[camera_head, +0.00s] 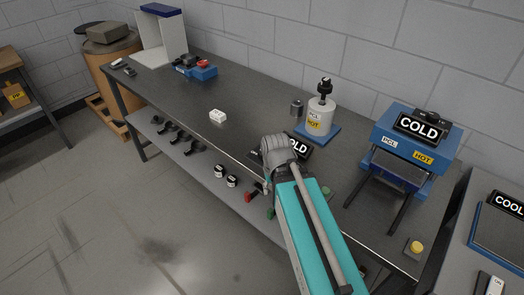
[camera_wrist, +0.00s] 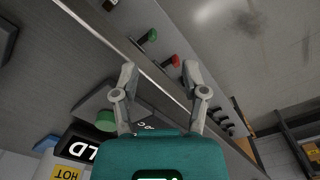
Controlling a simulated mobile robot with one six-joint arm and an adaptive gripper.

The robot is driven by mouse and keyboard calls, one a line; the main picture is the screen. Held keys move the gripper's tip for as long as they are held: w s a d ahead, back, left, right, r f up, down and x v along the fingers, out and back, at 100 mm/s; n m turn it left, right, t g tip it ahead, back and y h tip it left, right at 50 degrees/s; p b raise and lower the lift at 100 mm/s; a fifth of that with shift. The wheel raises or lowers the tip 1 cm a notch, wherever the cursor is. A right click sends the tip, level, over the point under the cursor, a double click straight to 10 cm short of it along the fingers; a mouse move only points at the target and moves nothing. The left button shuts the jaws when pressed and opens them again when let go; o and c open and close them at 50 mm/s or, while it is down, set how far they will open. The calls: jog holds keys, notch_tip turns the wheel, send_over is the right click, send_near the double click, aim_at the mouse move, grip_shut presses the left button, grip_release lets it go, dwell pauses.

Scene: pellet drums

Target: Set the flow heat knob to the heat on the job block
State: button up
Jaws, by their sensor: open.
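My gripper (camera_wrist: 158,75) is open and empty in the wrist view, its two fingers spread over the bench's front edge. In the head view my arm's grey joint hides much of it. I cannot tell for certain which part is the flow heat knob. A white cylinder (camera_head: 319,118) labelled PCL and HOT stands on a blue base with a black knob (camera_head: 325,86) on top. A blue press-like machine (camera_head: 385,141) at right also reads PCL and HOT, with a COLD sign (camera_head: 419,127). A small white block (camera_head: 217,116) lies on the bench; its marks are too small to read.
The dark bench (camera_head: 236,92) is mostly clear in its middle. A grey metal cylinder (camera_head: 296,107) stands near the white one. A partly hidden sign ending in OLD (camera_head: 298,146) is beside my arm.

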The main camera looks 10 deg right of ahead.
jog(key=shift+o, duration=0.3)
jog(key=o, duration=0.4)
jog(key=shift+w+r, duration=0.15)
jog(key=shift+r, duration=0.05)
jog(key=w+r+n+p, duration=0.9)
jog(key=w+r+p, duration=0.5)
jog(key=w, duration=0.1)
jog(key=shift+w+r+n+p, duration=0.2)
jog(key=shift+w+n+p, duration=0.1)
jog(key=shift+n+p, duration=0.1)
jog(key=shift+d+f, duration=0.1)
jog(key=shift+f, duration=0.05)
notch_tip(320, 180, down, 14)
jog(key=b, duration=1.3)
jog(key=shift+r+b, duration=0.25)
jog(key=shift+b, duration=0.15)
